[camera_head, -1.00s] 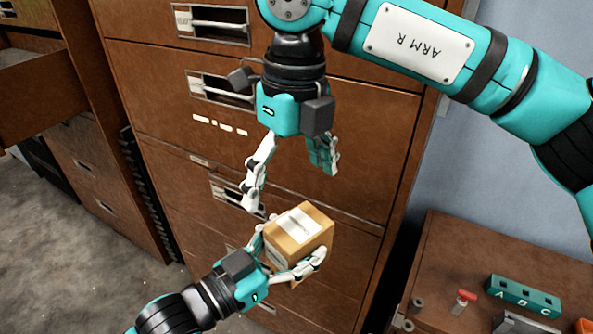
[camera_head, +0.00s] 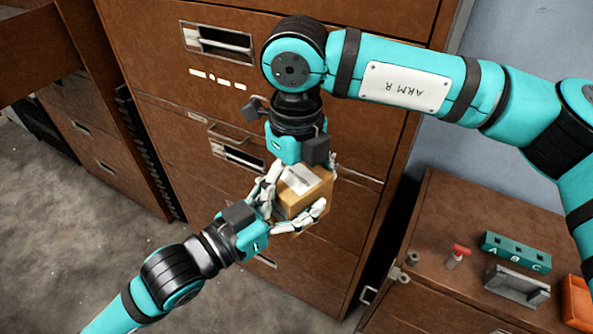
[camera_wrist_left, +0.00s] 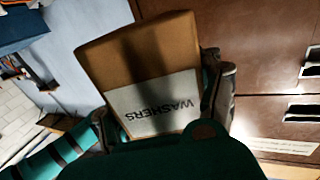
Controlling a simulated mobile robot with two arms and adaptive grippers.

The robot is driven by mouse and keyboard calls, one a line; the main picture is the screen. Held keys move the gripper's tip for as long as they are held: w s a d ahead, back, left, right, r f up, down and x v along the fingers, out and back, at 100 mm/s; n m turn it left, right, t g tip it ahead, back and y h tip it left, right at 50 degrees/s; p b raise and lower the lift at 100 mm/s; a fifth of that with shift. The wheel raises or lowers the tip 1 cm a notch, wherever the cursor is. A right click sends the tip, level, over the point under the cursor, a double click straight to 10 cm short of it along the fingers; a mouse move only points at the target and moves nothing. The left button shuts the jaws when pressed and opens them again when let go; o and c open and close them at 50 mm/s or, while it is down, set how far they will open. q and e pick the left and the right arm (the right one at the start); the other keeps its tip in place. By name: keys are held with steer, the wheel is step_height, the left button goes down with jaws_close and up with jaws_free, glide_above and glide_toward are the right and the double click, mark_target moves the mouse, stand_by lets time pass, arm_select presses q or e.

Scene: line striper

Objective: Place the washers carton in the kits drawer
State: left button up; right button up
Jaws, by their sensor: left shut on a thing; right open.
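The washers carton (camera_head: 308,202) is a small brown box with a white label. In the left wrist view the carton (camera_wrist_left: 150,62) fills the middle, its label reading WASHERS upside down. My left gripper (camera_head: 290,206) is shut on the carton and holds it in the air before the brown cabinet. My right gripper (camera_head: 298,178) is open, pointing down just over the carton with its fingers beside it. I cannot tell whether they touch it. The drawer labels are too small to read, so I cannot tell which is the kits drawer.
The cabinet (camera_head: 345,70) has several closed drawers with handles. A drawer (camera_head: 35,60) stands open at the upper left. At the right, a low brown cabinet (camera_head: 440,225) bears a teal A B C block (camera_head: 515,252), a grey tray (camera_head: 516,287) and an orange bin (camera_head: 577,305).

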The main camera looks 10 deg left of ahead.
arm_select(q)
steer(key=shift+r, duration=0.1)
arm_select(e)
steer(key=shift+s+a, duration=0.1)
steer(key=shift+s, duration=0.05)
steer(key=c, duration=1.1)
arm_select(q)
steer(key=o, duration=1)
arm_select(e)
steer(key=shift+o, duration=0.2)
arm_select(q)
steer(key=o, duration=0.5)
steer(key=shift+c, duration=0.2)
